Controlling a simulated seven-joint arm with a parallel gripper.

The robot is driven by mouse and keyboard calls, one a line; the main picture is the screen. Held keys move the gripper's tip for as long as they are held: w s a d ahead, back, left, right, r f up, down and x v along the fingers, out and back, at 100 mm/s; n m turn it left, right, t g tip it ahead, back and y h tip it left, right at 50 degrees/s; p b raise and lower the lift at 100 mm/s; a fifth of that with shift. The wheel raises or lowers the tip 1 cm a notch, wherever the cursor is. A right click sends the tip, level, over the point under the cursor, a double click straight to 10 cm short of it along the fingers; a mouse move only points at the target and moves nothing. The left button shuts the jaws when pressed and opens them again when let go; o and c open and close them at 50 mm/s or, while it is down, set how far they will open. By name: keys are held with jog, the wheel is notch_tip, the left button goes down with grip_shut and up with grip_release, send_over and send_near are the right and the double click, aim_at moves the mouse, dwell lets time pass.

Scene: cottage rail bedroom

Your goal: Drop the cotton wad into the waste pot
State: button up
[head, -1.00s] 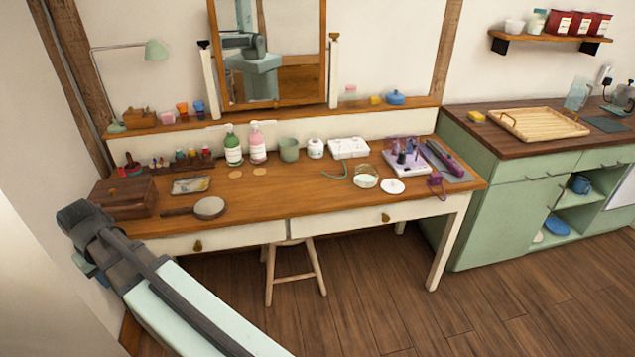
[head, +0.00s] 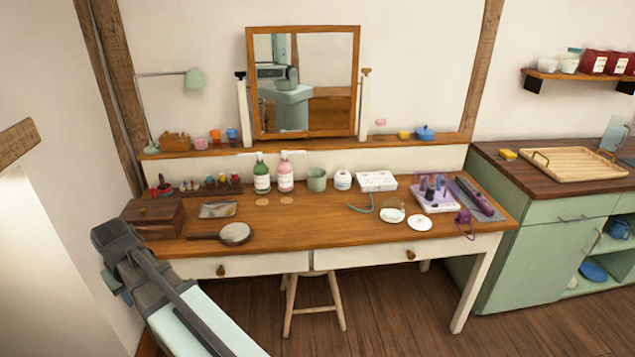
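A green pot (head: 317,180), which may be the waste pot, stands upright at the back of the wooden dressing table (head: 310,245). I cannot make out the cotton wad for sure. Two small flat tan discs lie in front of the bottles, a left one (head: 262,202) and a right one (head: 290,210). A low glass jar (head: 392,216) with something white in it stands right of the middle, beside a white round disc (head: 420,223). My gripper's fingers do not show.
A green-labelled bottle (head: 261,176) and a pink bottle (head: 286,175) stand left of the pot. A white jar (head: 343,180) and white box (head: 376,181) stand right. A wooden box (head: 153,217) and hand mirror (head: 235,233) are near my arm. The front middle is clear.

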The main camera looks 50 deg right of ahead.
jog(key=s+d+r+m, duration=0.1)
jog(key=d+r+m, duration=0.15)
jog(key=d, duration=1.95)
jog(key=d+r+m+h, duration=0.15)
jog(key=d+m, duration=0.25)
jog(key=d, duration=1.8)
jog(key=s+d+r+m+y, duration=0.1)
jog(key=d+r+m, duration=0.15)
jog(key=d, duration=2.05)
jog(key=w+d+r+n, duration=0.1)
jog(key=w+d+n, duration=0.3)
jog(key=d, duration=0.4)
jog(key=w+d+r+n, duration=0.2)
jog(key=w+d+n, duration=0.3)
jog(key=d, duration=0.3)
jog(key=shift+d, duration=0.2)
jog(key=shift+f, duration=2.85)
jog(key=o, duration=1.1)
